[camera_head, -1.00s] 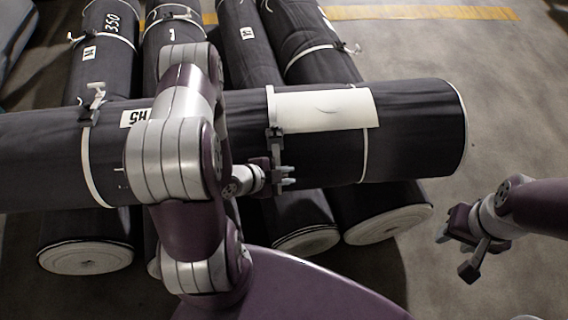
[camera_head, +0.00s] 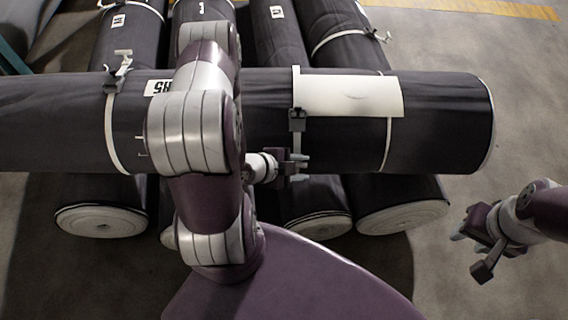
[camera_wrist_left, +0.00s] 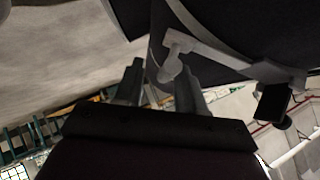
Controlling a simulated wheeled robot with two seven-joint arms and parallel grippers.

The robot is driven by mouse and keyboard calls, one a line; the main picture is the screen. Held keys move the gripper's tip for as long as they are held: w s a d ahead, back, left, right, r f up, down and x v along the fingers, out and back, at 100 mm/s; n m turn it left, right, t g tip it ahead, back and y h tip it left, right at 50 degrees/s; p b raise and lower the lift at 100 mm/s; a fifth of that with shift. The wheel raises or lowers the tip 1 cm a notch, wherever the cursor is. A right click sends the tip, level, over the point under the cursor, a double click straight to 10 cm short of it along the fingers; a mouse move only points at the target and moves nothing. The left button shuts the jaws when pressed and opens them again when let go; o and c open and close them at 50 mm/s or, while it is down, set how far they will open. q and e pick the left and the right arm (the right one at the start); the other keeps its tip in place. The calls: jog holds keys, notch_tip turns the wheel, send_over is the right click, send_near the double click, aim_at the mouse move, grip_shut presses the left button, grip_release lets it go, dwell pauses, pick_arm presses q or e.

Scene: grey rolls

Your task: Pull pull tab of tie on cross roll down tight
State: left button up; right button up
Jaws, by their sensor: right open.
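The dark cross roll (camera_head: 440,115) lies across several dark rolls. A white tie with a dark buckle (camera_head: 297,120) wraps it beside a white label. My left gripper (camera_head: 300,164) is at the roll's front side, just below that buckle. In the left wrist view, a pale T-shaped pull tab (camera_wrist_left: 171,70) on a strap shows between the spread fingertips of my left gripper (camera_wrist_left: 160,75). The tab lies closer to the right finger; whether it touches is unclear. A dark buckle (camera_wrist_left: 273,101) shows at right. My right gripper (camera_head: 477,240) is open and empty, right of the rolls.
Lower rolls (camera_head: 402,216) stick out in front. Floor at right is clear.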

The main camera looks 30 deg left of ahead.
pick_arm(q)
jog(key=p+v, duration=0.3)
jog(key=v, duration=0.7)
jog(key=shift+s+r, duration=0.25)
jog(key=shift+s, duration=0.1)
jog(key=shift+a, duration=0.1)
